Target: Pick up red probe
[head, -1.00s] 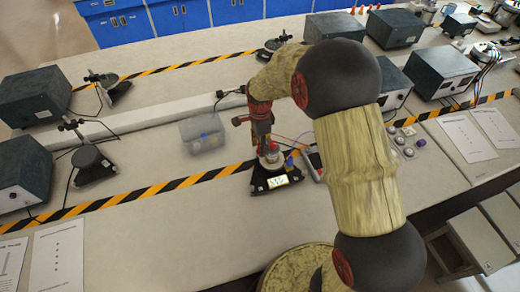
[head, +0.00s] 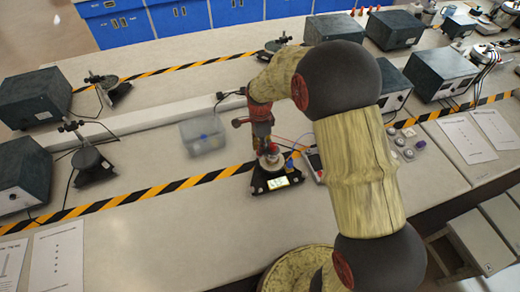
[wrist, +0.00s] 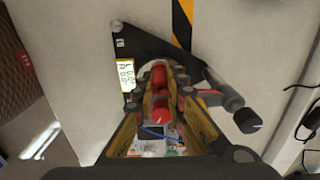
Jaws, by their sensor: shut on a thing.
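My gripper (head: 264,138) points down over a black triangular instrument (head: 256,189) with a lit display. In the wrist view, my gripper's fingers (wrist: 160,96) are closed on the red probe (wrist: 159,112), a red cylinder between them. Its far end is partly hidden by the fingers. In the head view, a bit of red (head: 271,149) shows at the fingertips, just above the instrument. I cannot tell whether the probe touches the instrument. The instrument's lit display (wrist: 127,74) also shows in the wrist view.
A clear bin (head: 203,146) with something blue in it stands left of my gripper. A meter with cables (head: 314,163) lies close on the right. Small round pieces (head: 405,146) and dark boxes (head: 444,72) are further right.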

